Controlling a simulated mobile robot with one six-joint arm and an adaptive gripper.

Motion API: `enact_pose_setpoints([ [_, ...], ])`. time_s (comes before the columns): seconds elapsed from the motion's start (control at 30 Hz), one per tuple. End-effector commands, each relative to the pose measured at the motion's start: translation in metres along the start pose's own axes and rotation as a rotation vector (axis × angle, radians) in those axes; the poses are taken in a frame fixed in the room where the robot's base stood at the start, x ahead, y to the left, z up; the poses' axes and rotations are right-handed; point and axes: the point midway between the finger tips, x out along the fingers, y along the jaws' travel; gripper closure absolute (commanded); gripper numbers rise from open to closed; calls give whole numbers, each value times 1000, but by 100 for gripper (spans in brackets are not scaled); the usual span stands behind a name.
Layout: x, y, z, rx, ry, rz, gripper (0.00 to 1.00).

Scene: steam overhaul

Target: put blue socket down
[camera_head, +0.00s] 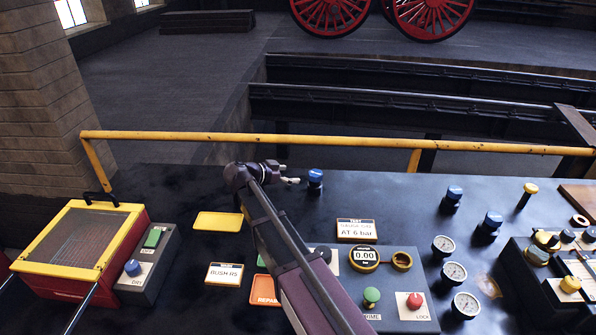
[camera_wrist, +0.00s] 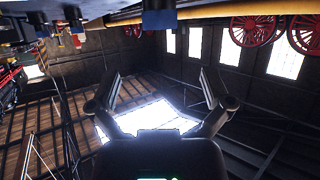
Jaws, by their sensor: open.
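Several blue-topped cylindrical pieces stand on the dark bench top. The nearest blue socket (camera_head: 315,178) stands upright by the bench's back edge, just right of my gripper (camera_head: 288,174). Two more blue pieces (camera_head: 453,196) (camera_head: 491,222) stand farther right. My gripper is open, with nothing between its fingers, and seems apart from the nearest blue piece. In the wrist view the open fingers (camera_wrist: 160,85) frame empty space, and a blue piece (camera_wrist: 158,18) shows at the top edge. I cannot tell which blue piece is the task's socket.
A yellow rail (camera_head: 300,142) runs behind the bench. A yellow tray (camera_head: 218,222), a test sign (camera_head: 357,230), a gauge panel (camera_head: 395,300) and loose gauges (camera_head: 443,246) lie around my arm. A yellow-framed red box (camera_head: 82,240) stands left. Bare bench shows between the nearest blue piece and those right.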

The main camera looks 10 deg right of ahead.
Motion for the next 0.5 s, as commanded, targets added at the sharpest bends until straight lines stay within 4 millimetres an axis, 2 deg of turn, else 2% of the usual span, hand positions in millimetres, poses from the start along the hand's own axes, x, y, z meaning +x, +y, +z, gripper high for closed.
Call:
enact_pose_setpoints([
  [0.17,-11,0,-1,1,0,0,0],
  [0.5,-13,0,0,1,0,1,0],
])
